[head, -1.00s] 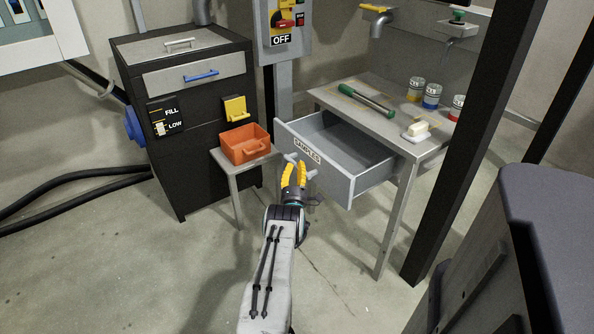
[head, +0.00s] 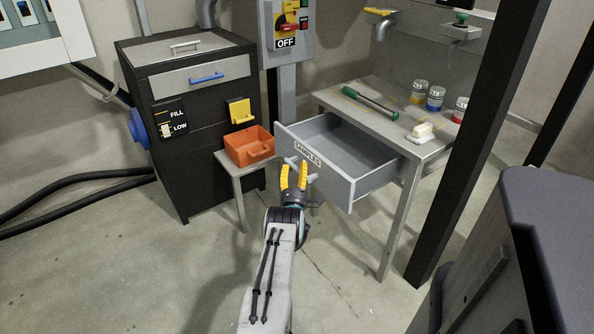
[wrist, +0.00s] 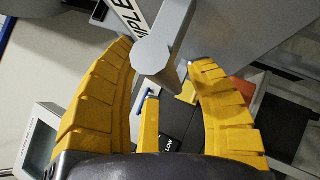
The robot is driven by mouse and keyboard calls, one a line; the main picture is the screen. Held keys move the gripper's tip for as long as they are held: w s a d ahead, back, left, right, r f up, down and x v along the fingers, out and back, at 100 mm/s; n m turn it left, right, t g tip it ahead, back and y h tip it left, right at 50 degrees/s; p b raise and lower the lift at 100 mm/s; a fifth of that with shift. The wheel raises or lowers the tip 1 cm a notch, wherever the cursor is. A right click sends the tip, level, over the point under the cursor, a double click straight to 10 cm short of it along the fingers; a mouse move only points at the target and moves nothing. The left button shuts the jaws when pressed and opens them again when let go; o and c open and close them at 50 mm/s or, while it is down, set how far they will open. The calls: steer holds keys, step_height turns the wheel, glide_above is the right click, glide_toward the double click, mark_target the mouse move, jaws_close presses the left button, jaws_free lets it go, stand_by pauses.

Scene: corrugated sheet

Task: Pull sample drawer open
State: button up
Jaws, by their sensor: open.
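The grey sample drawer (head: 327,180) stands well out of the metal table, and its inside looks empty from here. Its front carries a label and a grey bar handle. My gripper (head: 295,172) has its yellow fingers at the handle, in front of the label. In the wrist view my gripper (wrist: 165,85) is open, with one finger on each side of the grey handle (wrist: 158,55). Gaps show between the fingers and the handle. Part of the handle is hidden behind the fingers in the head view.
An orange bin (head: 247,147) sits on a small stand left of the drawer. A black cabinet (head: 190,150) stands behind it. A dark post (head: 475,150) rises at the right. The table top (head: 395,120) holds a green-handled tool, jars and a brush. Floor in front is clear.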

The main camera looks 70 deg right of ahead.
steer(key=shift+a+f, duration=0.1)
steer(key=shift+f, duration=0.1)
steer(key=shift+s+a+f, duration=0.2)
steer(key=shift+a+f, duration=0.05)
steer(key=shift+a, duration=0.25)
steer(key=v, duration=1)
steer(key=shift+a, duration=0.35)
